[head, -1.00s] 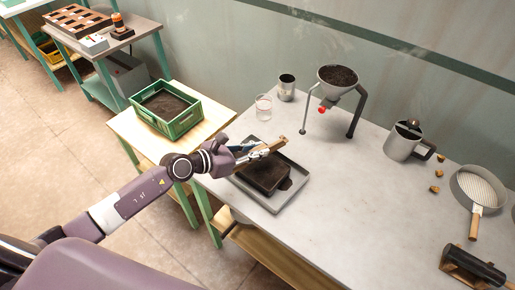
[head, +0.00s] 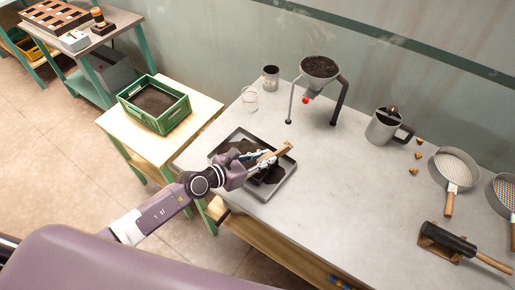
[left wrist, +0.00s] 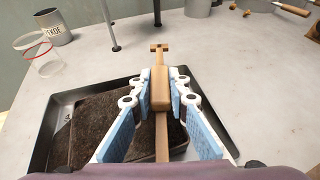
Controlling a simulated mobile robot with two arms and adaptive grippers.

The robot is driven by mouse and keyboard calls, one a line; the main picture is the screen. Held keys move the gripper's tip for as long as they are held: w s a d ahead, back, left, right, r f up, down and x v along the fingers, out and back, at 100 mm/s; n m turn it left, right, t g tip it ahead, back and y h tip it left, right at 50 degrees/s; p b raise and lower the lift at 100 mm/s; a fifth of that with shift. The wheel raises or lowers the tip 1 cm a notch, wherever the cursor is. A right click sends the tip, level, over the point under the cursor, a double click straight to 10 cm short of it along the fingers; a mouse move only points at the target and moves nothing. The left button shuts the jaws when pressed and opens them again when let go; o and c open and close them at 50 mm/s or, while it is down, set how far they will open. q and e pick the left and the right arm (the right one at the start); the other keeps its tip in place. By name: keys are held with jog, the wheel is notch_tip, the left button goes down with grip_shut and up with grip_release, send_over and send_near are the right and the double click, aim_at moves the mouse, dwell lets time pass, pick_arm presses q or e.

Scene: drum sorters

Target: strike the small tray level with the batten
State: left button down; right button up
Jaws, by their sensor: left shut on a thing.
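My left gripper (head: 266,160) is shut on the wooden batten (head: 279,153) and holds it over the small tray. In the left wrist view the batten (left wrist: 160,88) lies lengthwise between the blue-padded fingers, with a short crosspiece at its far end. The small tray (left wrist: 95,118) is dark and filled with dark soil. It sits in a larger grey tray (head: 284,184) on the table. My gripper hides much of the small tray, and I cannot tell whether the batten touches the soil. My right gripper is out of view.
A hopper of soil on legs (head: 320,67), a metal cup (head: 270,77) and a clear glass (head: 250,98) stand behind. A jug (head: 383,128), sieves (head: 455,168) and a black-headed tool (head: 450,239) lie right. A green crate (head: 153,104) stands left. The table's middle is clear.

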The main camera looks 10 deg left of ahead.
pick_arm(q)
notch_tip(320, 180, up, 6)
jog(key=a+p, duration=0.1)
jog(key=p, duration=0.3)
jog(key=shift+w+a, duration=0.25)
